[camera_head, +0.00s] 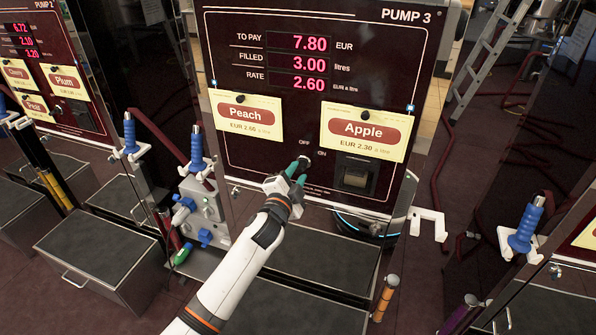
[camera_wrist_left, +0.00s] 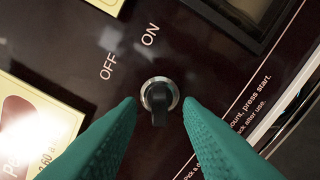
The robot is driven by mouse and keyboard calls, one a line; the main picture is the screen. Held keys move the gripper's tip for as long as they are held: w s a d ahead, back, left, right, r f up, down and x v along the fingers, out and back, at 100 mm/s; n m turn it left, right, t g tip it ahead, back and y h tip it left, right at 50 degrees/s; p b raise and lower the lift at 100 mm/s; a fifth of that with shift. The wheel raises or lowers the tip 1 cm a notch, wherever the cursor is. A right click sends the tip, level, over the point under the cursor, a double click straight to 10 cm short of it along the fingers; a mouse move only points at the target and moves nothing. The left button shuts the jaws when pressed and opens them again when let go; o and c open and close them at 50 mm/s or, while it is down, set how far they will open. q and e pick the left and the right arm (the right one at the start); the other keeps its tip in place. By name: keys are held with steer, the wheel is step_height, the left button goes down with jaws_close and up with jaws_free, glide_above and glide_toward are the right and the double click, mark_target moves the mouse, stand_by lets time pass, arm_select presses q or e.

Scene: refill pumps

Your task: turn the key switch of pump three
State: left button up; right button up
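The pump three panel (camera_head: 300,112) stands upright ahead of me in the head view. Its key switch (camera_head: 306,159) is low on the panel, below the "OFF" and "ON" labels. In the left wrist view the key switch (camera_wrist_left: 159,95) is a silver ring with a black key whose visible handle points toward the picture's bottom. My left gripper (camera_head: 297,167) is at the switch. Its green fingertips in the left wrist view (camera_wrist_left: 160,105) are open, one on each side of the key, with gaps showing. Whether they touch the panel cannot be told. My right gripper is not in view.
Peach (camera_head: 247,114) and Apple (camera_head: 364,131) cards flank the switch above. A receipt slot (camera_head: 355,177) is just right of it. Blue-handled nozzles (camera_head: 197,150) and a valve block (camera_head: 205,207) stand left. A white bracket (camera_head: 428,222) projects at the panel's lower right.

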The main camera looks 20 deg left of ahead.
arm_select(q)
steer(key=shift+w, duration=0.85)
jaws_close()
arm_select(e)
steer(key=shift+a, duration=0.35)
arm_select(q)
steer(key=shift+n, duration=0.3)
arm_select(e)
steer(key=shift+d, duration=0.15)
arm_select(q)
steer(key=n+p, duration=0.1)
steer(key=n, duration=0.4)
steer(key=n+p, duration=0.1)
steer(key=n, duration=0.2)
steer(key=shift+n, duration=0.3)
steer(key=shift+n+p, duration=0.6)
steer(key=shift+n, duration=0.7)
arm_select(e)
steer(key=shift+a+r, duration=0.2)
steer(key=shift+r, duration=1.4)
